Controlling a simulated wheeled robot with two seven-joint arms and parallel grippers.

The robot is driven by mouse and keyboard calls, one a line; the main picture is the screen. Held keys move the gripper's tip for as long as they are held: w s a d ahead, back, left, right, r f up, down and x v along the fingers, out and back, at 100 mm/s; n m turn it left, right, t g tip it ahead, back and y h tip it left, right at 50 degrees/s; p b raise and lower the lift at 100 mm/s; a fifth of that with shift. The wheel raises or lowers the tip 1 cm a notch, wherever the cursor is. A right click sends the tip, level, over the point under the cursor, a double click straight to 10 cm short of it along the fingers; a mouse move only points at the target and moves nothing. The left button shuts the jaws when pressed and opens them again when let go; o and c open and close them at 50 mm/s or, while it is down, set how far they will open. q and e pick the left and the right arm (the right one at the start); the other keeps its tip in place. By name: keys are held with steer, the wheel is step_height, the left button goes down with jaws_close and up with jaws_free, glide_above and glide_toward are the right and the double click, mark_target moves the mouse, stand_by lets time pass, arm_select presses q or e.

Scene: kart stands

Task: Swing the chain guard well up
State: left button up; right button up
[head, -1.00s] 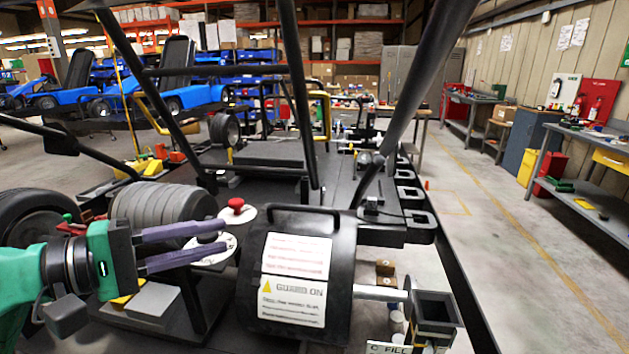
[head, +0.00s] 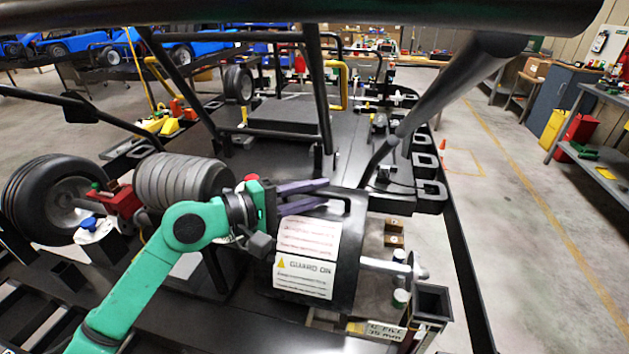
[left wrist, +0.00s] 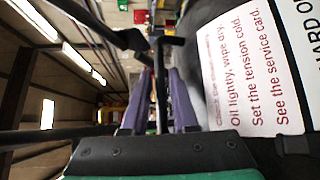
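The chain guard (head: 345,262) is a black curved cover with a white card marked "GUARD ON", at the lower middle of the head view. It sits down over the shaft end. Its black bar handle (head: 338,196) is on top, partly hidden by my fingers. My left gripper (head: 325,192) has purple fingers reaching to this handle from the left. In the left wrist view my left gripper (left wrist: 160,85) has its fingers apart, with a dark bar between them and a small gap showing. The guard's card (left wrist: 245,75) is close on the right there. My right gripper is not in view.
Black frame tubes (head: 320,90) rise behind the guard, and a thick bar crosses the top. A wheel (head: 60,200) and a grey ribbed cylinder (head: 180,183) lie to the left. A silver shaft (head: 390,266) and a black square funnel (head: 428,305) are at right.

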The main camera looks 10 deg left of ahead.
arm_select(q)
steer(key=shift+w+f, duration=0.1)
jaws_close()
stand_by(1.3)
